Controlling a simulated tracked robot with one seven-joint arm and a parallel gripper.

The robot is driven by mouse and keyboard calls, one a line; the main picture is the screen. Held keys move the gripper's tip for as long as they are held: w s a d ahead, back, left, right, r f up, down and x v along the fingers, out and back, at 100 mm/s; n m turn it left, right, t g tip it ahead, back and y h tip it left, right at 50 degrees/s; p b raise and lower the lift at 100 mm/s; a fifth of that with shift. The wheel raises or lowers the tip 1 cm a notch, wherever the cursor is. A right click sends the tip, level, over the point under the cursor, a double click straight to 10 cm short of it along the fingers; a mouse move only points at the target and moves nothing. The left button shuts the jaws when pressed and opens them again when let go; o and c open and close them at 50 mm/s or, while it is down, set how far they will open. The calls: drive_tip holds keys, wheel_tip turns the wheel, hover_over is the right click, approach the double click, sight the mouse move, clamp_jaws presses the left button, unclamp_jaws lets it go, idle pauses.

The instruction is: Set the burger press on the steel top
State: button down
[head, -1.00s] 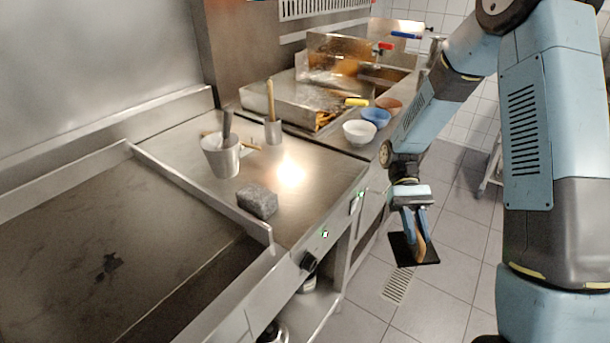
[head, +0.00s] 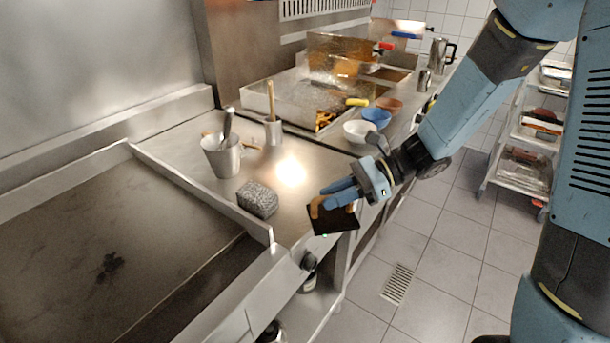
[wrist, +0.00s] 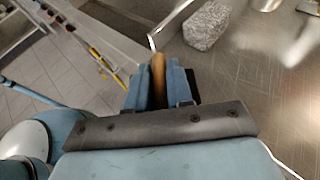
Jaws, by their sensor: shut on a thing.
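The burger press (head: 333,222) is a flat black plate with a tan wooden handle. My gripper (head: 335,198) is shut on its handle. In the head view the press is at the front right edge of the steel top (head: 225,190), with the plate tilted toward the camera. I cannot tell whether it touches the top. In the wrist view the wooden handle (wrist: 158,72) stands between the two blue fingers (wrist: 160,85), and the plate is mostly hidden behind them.
A grey stone block (head: 258,199) sits on the steel top just left of the press. A metal pot (head: 221,157) with a utensil and a small cup (head: 273,131) stand behind. Bowls (head: 360,130) are at the back right. The dark griddle (head: 120,260) is at left.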

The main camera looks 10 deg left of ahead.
drive_tip(key=shift+w+a+r+m+t, duration=1.55)
drive_tip(key=shift+w+r+m+t, duration=1.7)
drive_tip(key=shift+r+m+t, duration=1.95)
drive_tip(key=shift+n+t, duration=0.4)
drive_tip(key=shift+n, duration=0.4)
drive_tip(key=w+a+f, duration=0.2)
drive_tip(key=w+f, duration=0.1)
drive_tip(key=w, duration=0.1)
drive_tip(key=w+a+f, duration=0.2)
drive_tip(key=w+f, duration=0.2)
drive_tip(key=w+a+f, duration=0.3)
drive_tip(key=shift+w+f, duration=0.25)
drive_tip(key=shift+w, duration=0.15)
drive_tip(key=shift+f, duration=1.5)
drive_tip(key=shift+f, duration=0.1)
drive_tip(key=c, duration=1)
unclamp_jaws()
